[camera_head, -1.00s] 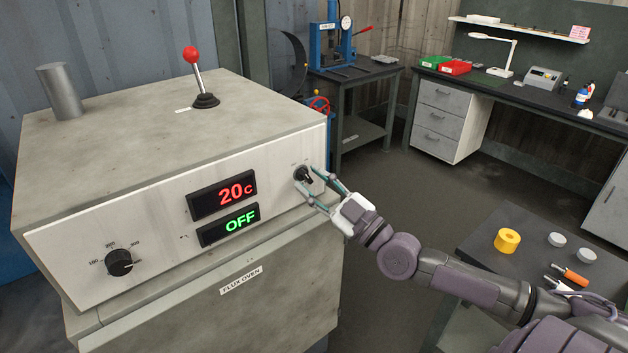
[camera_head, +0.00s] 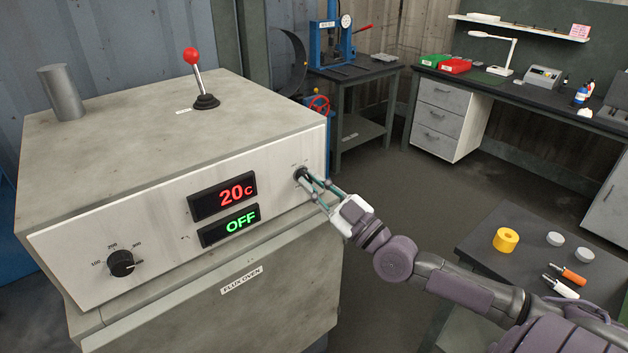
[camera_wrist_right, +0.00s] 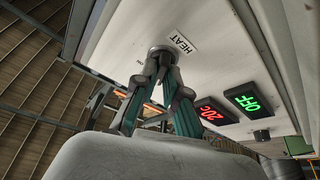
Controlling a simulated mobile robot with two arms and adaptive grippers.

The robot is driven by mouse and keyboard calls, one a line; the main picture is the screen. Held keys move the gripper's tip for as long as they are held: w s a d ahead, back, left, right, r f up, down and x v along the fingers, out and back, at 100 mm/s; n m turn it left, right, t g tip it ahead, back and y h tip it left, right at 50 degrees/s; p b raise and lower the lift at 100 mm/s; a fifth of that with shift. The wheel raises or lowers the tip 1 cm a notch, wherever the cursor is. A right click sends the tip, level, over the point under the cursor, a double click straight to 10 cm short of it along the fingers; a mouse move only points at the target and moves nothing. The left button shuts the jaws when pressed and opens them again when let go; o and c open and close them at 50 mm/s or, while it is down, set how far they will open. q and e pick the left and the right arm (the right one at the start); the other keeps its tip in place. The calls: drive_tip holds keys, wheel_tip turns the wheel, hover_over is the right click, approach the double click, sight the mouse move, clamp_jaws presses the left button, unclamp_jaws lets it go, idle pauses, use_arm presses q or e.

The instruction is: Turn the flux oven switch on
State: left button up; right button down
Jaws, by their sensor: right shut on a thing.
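The flux oven (camera_head: 110,150) stands at the left with a white front panel. Its upper display (camera_head: 222,195) reads 20c in red and its lower display (camera_head: 230,225) reads OFF in green. The small dark switch knob (camera_head: 301,174) is at the panel's right end. My right gripper (camera_head: 306,179) is shut on this knob, its fingertips against the panel. The right wrist view shows the fingers closed on the round knob (camera_wrist_right: 161,51), beside a HEAT label (camera_wrist_right: 182,43). My left gripper is not in view.
A dial (camera_head: 121,263) is at the panel's left end. A red-topped lever (camera_head: 198,78) and a metal cylinder (camera_head: 62,92) stand on the oven's top. A dark table (camera_head: 480,240) at the right holds a yellow ring (camera_head: 507,240) and small parts. Open floor lies behind my right arm.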

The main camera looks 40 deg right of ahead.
drive_tip(key=m+h+p, duration=0.1)
drive_tip(key=m+p, duration=0.1)
drive_tip(key=m, duration=0.1)
drive_tip(key=m+h+p, duration=0.2)
drive_tip(key=m+t+h+p, duration=0.1)
drive_tip(key=m+p, duration=0.1)
drive_tip(key=m, duration=0.1)
drive_tip(key=shift+a+r+m, duration=0.15)
drive_tip(key=shift+r+m, duration=0.1)
drive_tip(key=shift+m, duration=0.05)
drive_tip(key=m+h+p, duration=0.1)
drive_tip(key=m, duration=0.1)
drive_tip(key=m+h+p, duration=0.2)
drive_tip(key=m, duration=0.1)
drive_tip(key=shift+f+m+h, duration=0.1)
drive_tip(key=shift+m+h, duration=0.2)
drive_tip(key=shift+a+f+m+g+h+p, duration=0.1)
drive_tip(key=shift+m+g+h+p, duration=0.2)
drive_tip(key=shift+m+p, duration=0.65)
drive_tip(key=shift+m, duration=0.25)
drive_tip(key=c, duration=1.2)
unclamp_jaws()
drive_tip(key=shift+f, duration=0.1)
drive_tip(key=shift+s+f, duration=0.1)
drive_tip(key=shift+s, duration=0.15)
drive_tip(key=v, duration=1.1)
drive_tip(key=shift+s+a, duration=0.15)
drive_tip(key=shift+s, duration=0.05)
